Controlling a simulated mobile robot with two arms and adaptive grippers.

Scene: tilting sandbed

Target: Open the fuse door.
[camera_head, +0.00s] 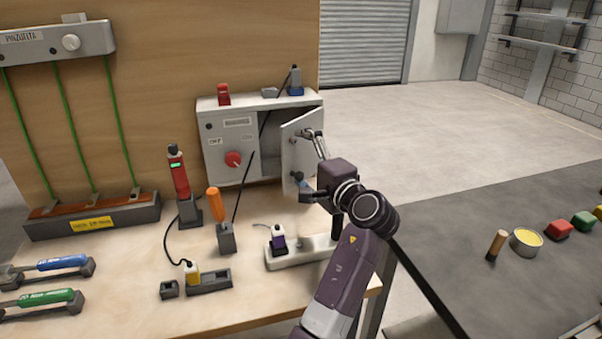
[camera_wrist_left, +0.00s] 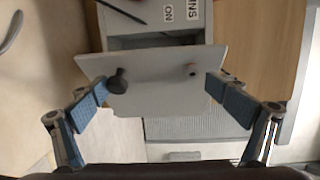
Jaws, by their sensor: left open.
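The light grey fuse box (camera_head: 227,146) stands on the wooden bench, with a red rotary knob (camera_head: 233,159) on its front. Its fuse door (camera_head: 297,140) stands swung outward on the right side, with a dark gap behind it. In the left wrist view the door (camera_wrist_left: 155,98) carries a dark round knob (camera_wrist_left: 117,83) and a smaller pinkish peg (camera_wrist_left: 190,70). My left gripper (camera_head: 307,164) is open at the door, its fingers (camera_wrist_left: 160,93) spread toward opposite edges. The left finger is close to the dark knob; I cannot tell whether it touches. My right gripper is not in view.
Small items lie on top of the box. Open floor lies right of the door.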

